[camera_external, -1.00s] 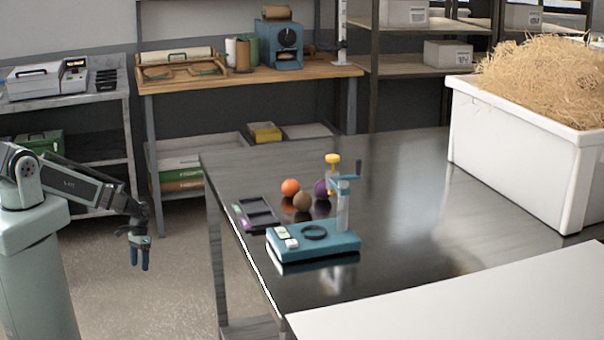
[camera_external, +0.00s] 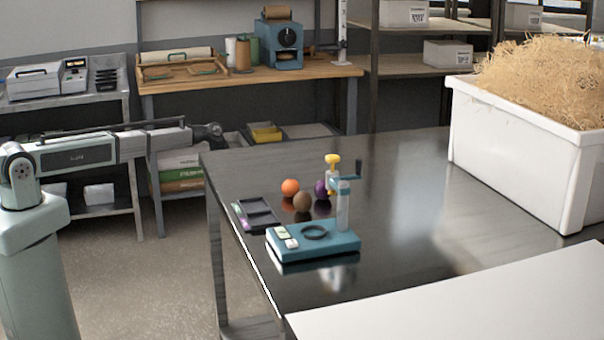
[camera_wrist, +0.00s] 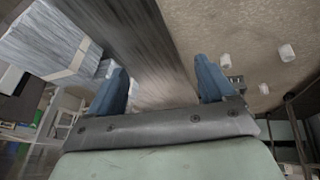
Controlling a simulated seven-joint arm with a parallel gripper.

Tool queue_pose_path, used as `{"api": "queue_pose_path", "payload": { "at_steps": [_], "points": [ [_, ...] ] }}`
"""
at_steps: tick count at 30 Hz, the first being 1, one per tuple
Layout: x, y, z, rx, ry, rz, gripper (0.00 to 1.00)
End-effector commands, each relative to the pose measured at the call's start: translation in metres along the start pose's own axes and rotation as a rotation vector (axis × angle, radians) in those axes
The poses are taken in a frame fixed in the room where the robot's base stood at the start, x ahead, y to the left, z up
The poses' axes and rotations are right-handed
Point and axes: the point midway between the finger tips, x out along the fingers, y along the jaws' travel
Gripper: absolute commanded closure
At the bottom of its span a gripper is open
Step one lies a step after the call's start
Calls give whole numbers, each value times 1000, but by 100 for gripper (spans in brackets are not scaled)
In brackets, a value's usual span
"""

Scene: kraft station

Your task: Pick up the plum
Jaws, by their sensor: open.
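The plum (camera_external: 320,188) is a dark purple round fruit on the dark metal table in the external view. The fingers cannot be made out there. The plum does not show in the wrist view.
An orange fruit (camera_external: 290,188) and a brown round item (camera_external: 302,201) sit left of the plum. A dark tray (camera_external: 257,214) lies left. A white bin (camera_external: 515,150) of straw stands right; the table's middle is clear.

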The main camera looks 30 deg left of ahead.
Motion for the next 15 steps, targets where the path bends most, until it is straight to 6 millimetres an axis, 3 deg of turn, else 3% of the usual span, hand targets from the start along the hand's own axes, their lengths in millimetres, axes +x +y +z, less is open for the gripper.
{"api": "queue_pose_path", "payload": {
  "at_steps": [1, 3, 11, 14, 15],
  "points": [
    [-12, 4, -32, 41, 29, 1, 17],
    [-30, 13, -66, 94, 65, 2, 17],
    [-102, 58, -184, 289, 197, 7, 17],
    [-130, 89, -227, 369, 237, 15, 17],
    [-139, 108, -245, 408, 247, 21, 17]
  ]
}}
